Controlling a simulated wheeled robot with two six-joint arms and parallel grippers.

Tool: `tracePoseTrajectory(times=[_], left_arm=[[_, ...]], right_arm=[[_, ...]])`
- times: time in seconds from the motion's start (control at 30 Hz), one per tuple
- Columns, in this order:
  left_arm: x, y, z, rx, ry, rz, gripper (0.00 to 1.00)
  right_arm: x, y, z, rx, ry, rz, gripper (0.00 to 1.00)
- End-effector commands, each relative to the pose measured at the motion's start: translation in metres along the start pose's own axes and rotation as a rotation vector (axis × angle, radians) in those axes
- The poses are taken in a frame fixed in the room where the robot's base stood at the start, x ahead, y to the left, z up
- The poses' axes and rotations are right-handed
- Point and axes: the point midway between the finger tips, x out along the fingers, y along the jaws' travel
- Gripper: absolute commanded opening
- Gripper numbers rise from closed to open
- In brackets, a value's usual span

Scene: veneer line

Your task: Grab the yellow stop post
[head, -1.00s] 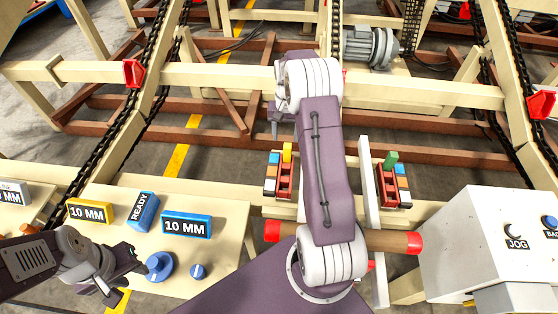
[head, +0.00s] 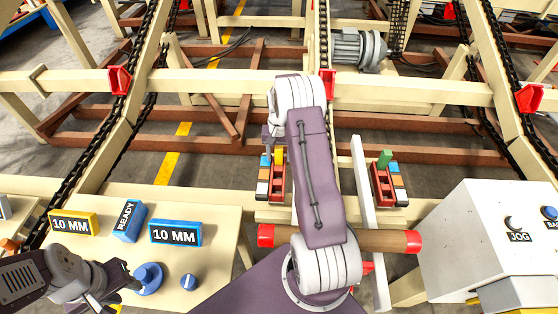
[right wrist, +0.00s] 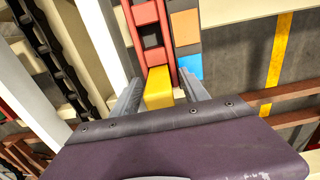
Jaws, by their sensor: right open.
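The yellow stop post (head: 279,156) stands at the far end of the left red slotted rack (head: 277,185). It also shows as a yellow block (right wrist: 158,88) in the right wrist view. My right gripper (head: 271,142) is beside the post in the head view, partly hidden by my arm. In the right wrist view its two fingers (right wrist: 160,92) are apart, one on each side of the post, with gaps visible. My left gripper (head: 122,285) is at the lower left by the blue knob (head: 148,278), its fingers apart and empty.
A green post (head: 384,158) stands on the right red rack (head: 383,187). A pale upright bar (head: 364,190) and a brown roller with red ends (head: 385,240) lie near my right arm. A white control box (head: 480,240) is at right.

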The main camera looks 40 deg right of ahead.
Motion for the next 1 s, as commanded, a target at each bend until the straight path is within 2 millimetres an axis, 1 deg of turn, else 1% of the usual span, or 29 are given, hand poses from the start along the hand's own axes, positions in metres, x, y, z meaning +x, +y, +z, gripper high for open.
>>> tracePoseTrajectory(times=[0.03,0.17,0.2,0.23,0.27,0.3,0.37,0.4,0.67,0.77,0.87,1.0], left_arm=[[0.001,0.0,0.0,0.0,0.0,0.0,0.36],[0.0,0.0,0.0,0.0,0.0,0.0,0.36],[0.0,0.0,0.0,0.0,0.0,0.0,0.36],[0.0,0.0,0.0,0.0,0.0,0.0,0.36],[0.0,0.0,0.0,0.0,0.0,0.0,0.36],[0.0,0.0,0.0,0.0,0.0,0.0,0.36],[0.0,0.0,0.0,0.0,0.0,0.0,0.36],[0.0,0.0,0.0,0.0,0.0,0.0,0.36],[0.0,0.0,0.0,0.0,0.0,0.0,0.36],[-0.002,0.0,0.0,0.0,0.0,0.0,0.36],[-0.006,0.0,-0.001,0.0,0.0,0.0,0.36],[-0.015,0.0,-0.002,0.0,0.0,0.0,0.36]], right_arm=[[0.003,0.0,0.0,0.0,0.001,0.0,0.53],[0.001,0.0,-0.001,0.0,0.002,-0.001,0.53],[0.001,0.0,-0.001,0.0,0.002,-0.001,0.47],[0.001,0.0,-0.001,0.0,0.002,-0.001,0.39],[0.001,0.0,-0.001,0.0,0.002,-0.001,0.3],[0.001,0.0,-0.001,0.0,0.002,-0.001,0.19],[0.001,0.0,-0.001,0.0,0.002,-0.001,0.03],[0.001,0.0,-0.001,0.0,0.002,-0.001,0.0],[0.001,0.0,-0.001,0.0,0.003,-0.001,0.0],[-0.005,0.0,-0.001,0.0,0.003,-0.001,0.0],[-0.018,0.0,-0.002,0.0,0.005,-0.001,0.0],[-0.047,0.001,-0.002,0.001,0.006,-0.001,0.0]])
